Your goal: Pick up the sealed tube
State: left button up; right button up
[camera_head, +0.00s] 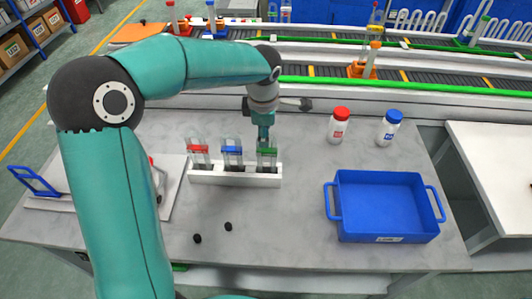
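A white rack (234,179) stands on the grey table and holds clear tubes upright. One tube has a red band (198,149), one a blue band (231,150) and one a green band (266,152). I cannot tell from this view which tube is sealed. My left arm reaches over the table, and its gripper (264,138) points down at the green-banded tube, at the rack's right end. The fingers are small and partly hidden, so I cannot tell whether they are open, shut or touching the tube. My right gripper is not in view.
A blue basket (386,180) stands at the right. A red-capped bottle (339,127) and a blue-capped bottle (389,128) stand behind it. Two small black pieces (197,239) (228,226) lie in front of the rack. A conveyor (430,82) runs behind the table.

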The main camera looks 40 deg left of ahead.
pick_arm(q)
jog(key=shift+f, duration=0.5)
grip_shut()
jog(key=shift+r, duration=0.15)
